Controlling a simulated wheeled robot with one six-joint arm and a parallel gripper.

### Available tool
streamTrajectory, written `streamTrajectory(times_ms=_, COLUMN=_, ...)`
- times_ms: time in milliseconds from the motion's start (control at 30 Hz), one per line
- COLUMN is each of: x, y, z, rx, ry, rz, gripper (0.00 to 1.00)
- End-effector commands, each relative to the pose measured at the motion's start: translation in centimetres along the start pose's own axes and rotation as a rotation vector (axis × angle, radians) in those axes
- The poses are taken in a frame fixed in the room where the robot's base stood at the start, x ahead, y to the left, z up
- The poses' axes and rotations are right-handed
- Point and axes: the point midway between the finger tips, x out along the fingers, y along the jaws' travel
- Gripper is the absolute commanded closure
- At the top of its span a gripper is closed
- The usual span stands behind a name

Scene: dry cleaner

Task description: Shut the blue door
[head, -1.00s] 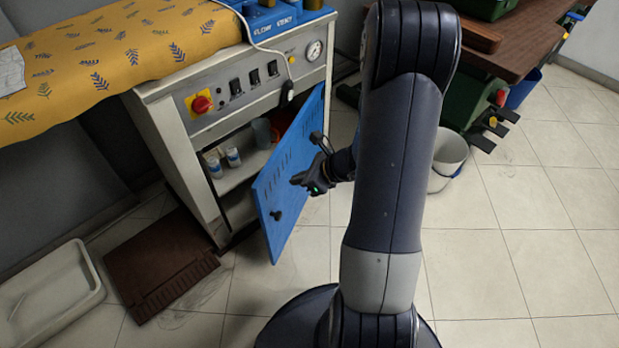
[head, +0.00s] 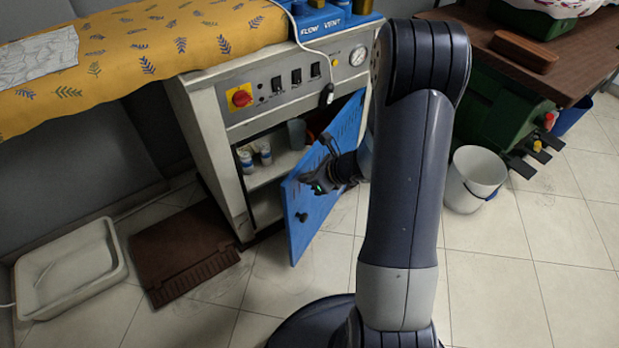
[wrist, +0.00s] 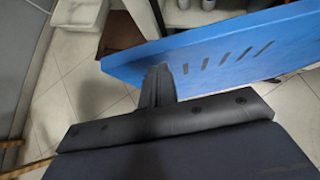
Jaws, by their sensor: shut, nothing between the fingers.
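The blue door (head: 312,212) of the grey cabinet (head: 208,130) stands ajar, swung out toward me, with a dark round knob (head: 302,217) near its free edge. Inside the opening, white containers show on a shelf. My gripper (head: 313,184) is shut and empty at the door's outer face, near the upper middle part. In the wrist view the blue door (wrist: 220,55) fills the upper right with its slots, and my shut fingers (wrist: 158,72) reach its face and seem to touch it.
A brown mat (head: 180,252) lies on the floor left of the door. A white tray (head: 70,270) is further left. A white bucket (head: 472,180) and a green bin (head: 500,110) stand at the right. The tiled floor at the lower right is clear.

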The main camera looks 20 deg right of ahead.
Motion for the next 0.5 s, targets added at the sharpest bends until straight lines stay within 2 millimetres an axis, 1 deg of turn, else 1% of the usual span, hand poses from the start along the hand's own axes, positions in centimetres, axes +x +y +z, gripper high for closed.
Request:
streamTrajectory(times_ms=167, x=2.5, y=0.1, z=1.8, rx=0.032, ry=0.0, rz=-0.043, gripper=1.0)
streamTrajectory(times_ms=367, x=5.6, y=0.0, z=4.6, rx=0.093, ry=-0.002, rz=-0.111, gripper=1.0)
streamTrajectory(times_ms=500, x=8.0, y=-0.4, z=6.8, rx=0.143, ry=-0.002, rz=-0.164, gripper=1.0)
